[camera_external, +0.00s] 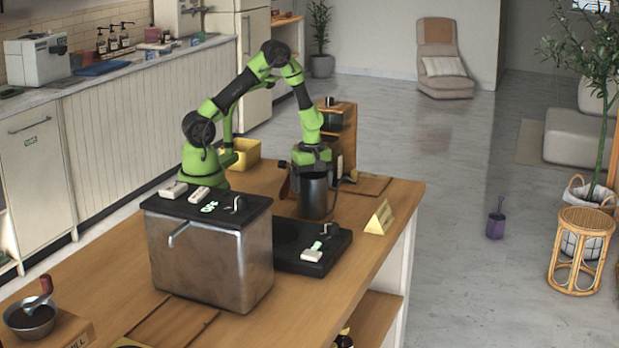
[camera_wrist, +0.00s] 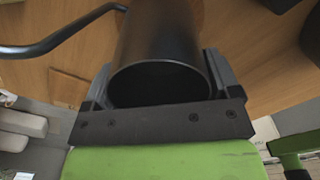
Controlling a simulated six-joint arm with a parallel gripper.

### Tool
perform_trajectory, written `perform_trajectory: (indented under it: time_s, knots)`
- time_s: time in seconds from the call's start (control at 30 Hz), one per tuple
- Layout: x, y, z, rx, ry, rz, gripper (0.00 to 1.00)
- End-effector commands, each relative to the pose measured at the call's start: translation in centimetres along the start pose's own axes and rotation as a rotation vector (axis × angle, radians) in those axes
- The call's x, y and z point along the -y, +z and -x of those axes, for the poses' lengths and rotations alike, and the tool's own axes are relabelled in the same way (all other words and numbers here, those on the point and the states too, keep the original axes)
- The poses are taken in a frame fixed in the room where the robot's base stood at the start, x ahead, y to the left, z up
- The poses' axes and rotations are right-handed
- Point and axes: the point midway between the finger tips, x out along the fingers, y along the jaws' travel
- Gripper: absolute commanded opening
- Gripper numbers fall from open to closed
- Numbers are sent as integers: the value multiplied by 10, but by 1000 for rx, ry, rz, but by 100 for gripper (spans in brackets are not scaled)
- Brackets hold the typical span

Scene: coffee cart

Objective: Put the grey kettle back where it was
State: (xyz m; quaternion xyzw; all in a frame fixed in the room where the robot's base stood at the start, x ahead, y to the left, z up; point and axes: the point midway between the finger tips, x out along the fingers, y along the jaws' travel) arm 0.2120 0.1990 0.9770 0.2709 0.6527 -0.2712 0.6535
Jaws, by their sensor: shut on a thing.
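The grey kettle (camera_external: 314,197) is a dark, round pot with a thin gooseneck spout on its right side in the external view. My gripper (camera_external: 311,158) is above and around its upper part, shut on it. In the wrist view the kettle (camera_wrist: 160,50) is between the two fingers of my gripper (camera_wrist: 160,88), its round open top facing the camera and its spout (camera_wrist: 60,38) curving to the left. The kettle looks upright. I cannot tell whether its base touches the wooden counter or is just above it.
A large metal box with a black top (camera_external: 210,250) stands left of the kettle. A low black plate (camera_external: 325,240) lies in front, bearing small pale pieces. A wooden shelf unit (camera_external: 340,125) and a yellow bin (camera_external: 244,152) are behind.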

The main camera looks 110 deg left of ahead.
Motion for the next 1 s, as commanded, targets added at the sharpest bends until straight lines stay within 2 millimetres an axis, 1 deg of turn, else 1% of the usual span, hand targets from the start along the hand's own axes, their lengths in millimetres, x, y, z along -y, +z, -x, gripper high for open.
perform_trajectory:
  time_s: [0.27, 0.3, 0.33, 0.37, 0.57, 0.67, 0.77, 0.87, 1.0]
  knots:
    - [0, 0, -3, 0, 0, 0, 38]
    - [0, 0, -3, 0, 0, 0, 92]
    - [0, 0, -3, 0, 0, 0, 99]
    - [0, 0, -3, 0, 0, 0, 100]
    - [0, 0, -2, 0, 0, 0, 100]
    - [0, 0, 3, 0, 2, 0, 100]
    - [-1, 0, 15, 0, 5, 0, 100]
    - [-1, 0, 35, 0, 8, 0, 100]
    - [-1, 0, 68, -1, 8, 0, 100]
